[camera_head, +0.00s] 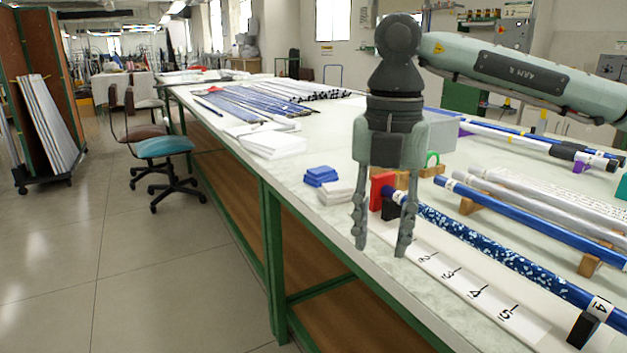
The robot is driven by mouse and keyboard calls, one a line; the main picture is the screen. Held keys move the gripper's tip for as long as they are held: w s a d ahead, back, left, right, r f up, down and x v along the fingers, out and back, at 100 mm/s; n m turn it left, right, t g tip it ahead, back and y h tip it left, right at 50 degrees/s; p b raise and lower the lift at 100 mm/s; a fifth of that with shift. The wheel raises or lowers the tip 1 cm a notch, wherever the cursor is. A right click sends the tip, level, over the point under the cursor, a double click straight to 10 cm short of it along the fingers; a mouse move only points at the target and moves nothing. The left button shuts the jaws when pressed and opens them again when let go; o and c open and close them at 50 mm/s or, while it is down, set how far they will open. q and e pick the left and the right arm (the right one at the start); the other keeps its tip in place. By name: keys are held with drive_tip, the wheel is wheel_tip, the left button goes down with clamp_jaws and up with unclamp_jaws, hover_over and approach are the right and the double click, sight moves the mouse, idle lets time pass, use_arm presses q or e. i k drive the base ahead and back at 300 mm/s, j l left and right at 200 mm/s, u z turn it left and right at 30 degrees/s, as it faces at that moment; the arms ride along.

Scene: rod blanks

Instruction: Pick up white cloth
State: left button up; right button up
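The white cloth (335,193) is a small folded stack near the table's front edge. It lies just in front of a folded blue cloth (320,176). My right gripper (382,248) points downward with its two fingers spread apart and nothing between them. It shows to the right of the white cloth, and its left finger passes close to the cloth's right edge. How high the fingertips are above the table I cannot tell exactly. My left gripper is not in view.
A numbered white strip (455,280) lies in front. White sheets (273,145) lie further back. The green-framed table's (270,230) front edge is close to the cloths.

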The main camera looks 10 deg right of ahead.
sight(334, 193)
drive_tip(key=i+j, duration=0.9)
drive_tip(key=i, duration=0.15)
drive_tip(key=i+j+z, duration=0.3)
drive_tip(key=i+j, duration=0.55)
drive_tip(key=j+z, duration=0.15)
drive_tip(key=z, duration=1.2)
